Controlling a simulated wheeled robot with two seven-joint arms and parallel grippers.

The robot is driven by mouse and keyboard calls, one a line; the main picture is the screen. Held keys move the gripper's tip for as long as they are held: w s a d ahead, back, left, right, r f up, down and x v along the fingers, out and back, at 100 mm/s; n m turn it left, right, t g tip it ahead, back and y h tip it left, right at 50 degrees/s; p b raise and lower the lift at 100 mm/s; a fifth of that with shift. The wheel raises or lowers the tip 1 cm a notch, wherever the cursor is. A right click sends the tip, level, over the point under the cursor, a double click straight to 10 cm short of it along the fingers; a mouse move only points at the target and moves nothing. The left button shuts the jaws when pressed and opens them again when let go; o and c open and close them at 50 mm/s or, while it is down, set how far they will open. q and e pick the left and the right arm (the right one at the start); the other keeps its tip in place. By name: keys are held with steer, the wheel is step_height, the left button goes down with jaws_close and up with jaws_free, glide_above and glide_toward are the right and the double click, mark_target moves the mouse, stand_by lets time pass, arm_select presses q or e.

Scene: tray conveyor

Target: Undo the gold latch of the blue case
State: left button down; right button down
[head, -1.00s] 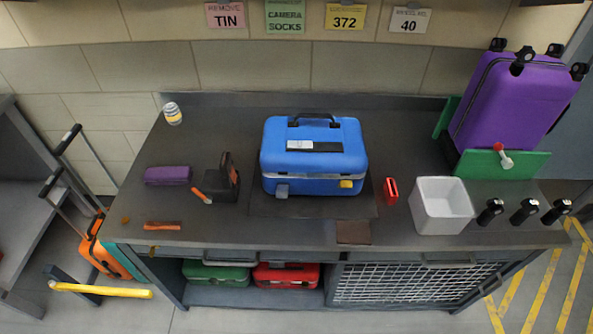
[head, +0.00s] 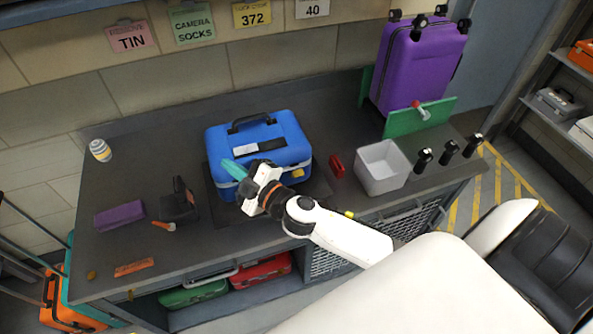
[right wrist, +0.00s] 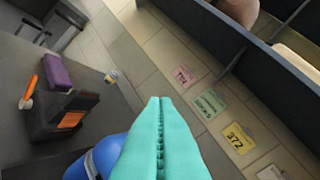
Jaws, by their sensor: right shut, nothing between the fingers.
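The blue case (head: 290,132) stands closed on a dark mat on the bench, its handle on top. Its gold latch (head: 298,174) shows on the front, right of my right gripper; I cannot make out its exact position. My right gripper (head: 232,169) has teal fingers, shut and empty, in front of the case's left front part, where it hides the grey latch. Whether it touches the case I cannot tell. In the right wrist view the shut fingers (right wrist: 158,105) overlap part of the blue case (right wrist: 82,170). My left gripper is not in view.
Right of the case are a red object (head: 336,165) and a white bin (head: 361,174). A dark device (head: 178,206) and a purple pouch (head: 120,215) lie to the left. A purple suitcase (head: 412,65) stands at the back right. The bench behind the case is clear.

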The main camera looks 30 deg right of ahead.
steer(key=a+r+n+g+y, duration=0.2)
steer(key=a+r+n+y, duration=0.3)
steer(key=n, duration=0.3)
steer(key=n+g+h, duration=1.1)
steer(key=n+g, duration=0.1)
glide_toward(298, 170)
steer(key=b+x, duration=0.3)
steer(key=x, duration=0.1)
steer(key=shift+w+a, duration=0.1)
steer(key=shift+a, duration=0.05)
steer(key=shift+b+x, duration=1.5)
steer(key=shift+b, duration=0.05)
steer(key=shift+f, duration=0.1)
